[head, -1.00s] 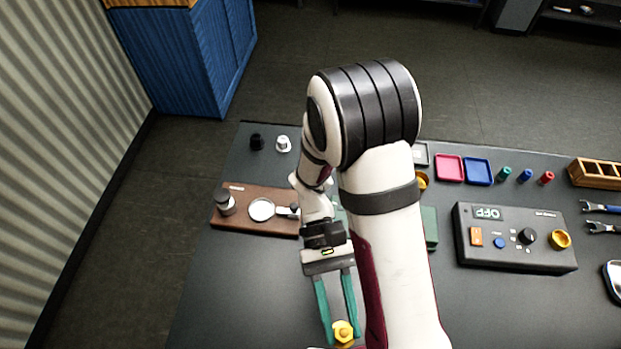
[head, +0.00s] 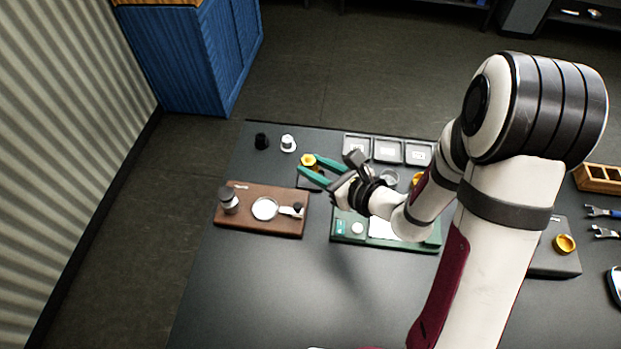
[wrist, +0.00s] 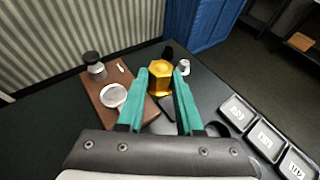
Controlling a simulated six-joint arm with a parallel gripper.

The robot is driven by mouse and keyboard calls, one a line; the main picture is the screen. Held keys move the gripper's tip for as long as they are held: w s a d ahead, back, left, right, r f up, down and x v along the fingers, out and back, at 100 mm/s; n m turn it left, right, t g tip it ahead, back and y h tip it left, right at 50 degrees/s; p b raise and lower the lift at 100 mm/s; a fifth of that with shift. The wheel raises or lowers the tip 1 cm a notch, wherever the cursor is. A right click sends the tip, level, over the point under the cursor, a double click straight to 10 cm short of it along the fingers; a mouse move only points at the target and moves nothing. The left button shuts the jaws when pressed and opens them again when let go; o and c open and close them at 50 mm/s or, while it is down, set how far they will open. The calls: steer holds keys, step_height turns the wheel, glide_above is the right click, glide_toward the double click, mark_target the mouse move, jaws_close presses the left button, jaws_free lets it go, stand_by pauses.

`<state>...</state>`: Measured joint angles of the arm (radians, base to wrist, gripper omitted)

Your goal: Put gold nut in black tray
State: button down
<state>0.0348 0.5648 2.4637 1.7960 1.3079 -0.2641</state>
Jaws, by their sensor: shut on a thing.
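The gold nut (head: 308,160) is held between the teal fingertips of my gripper (head: 309,165), above the back left of the dark table. In the wrist view the nut (wrist: 160,77) sits between the two fingertips, and the jaws are shut on it. A small black tray (head: 308,184) lies on the table just below the fingers in the head view, partly hidden by them. In the wrist view a dark flat shape, which looks like this tray (wrist: 167,103), shows between the fingers below the nut. The exact height of the nut over it is hard to tell.
A brown board (head: 240,215) with a jar and a round white dish is at the left. A black knob (head: 261,141) and a white part (head: 288,143) stand behind. Labelled grey trays (head: 387,150) line the back. A green board (head: 350,238) lies under my arm.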

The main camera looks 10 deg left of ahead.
steer(key=w+d+f+m+t+h, duration=0.2)
steer(key=w+d+m+t+h, duration=0.3)
steer(key=d, duration=0.4)
glide_above(312, 185)
steer(key=shift+m+g, duration=0.4)
steer(key=f, duration=0.6)
steer(key=shift+s+d+f, duration=0.1)
steer(key=shift+d+f, duration=0.25)
steer(key=shift+f, duration=0.05)
steer(key=shift+h, duration=0.3)
steer(key=shift+a+f, duration=0.2)
steer(key=shift+f, duration=0.95)
steer(key=shift+a+f, duration=0.15)
steer(key=shift+f, duration=0.95)
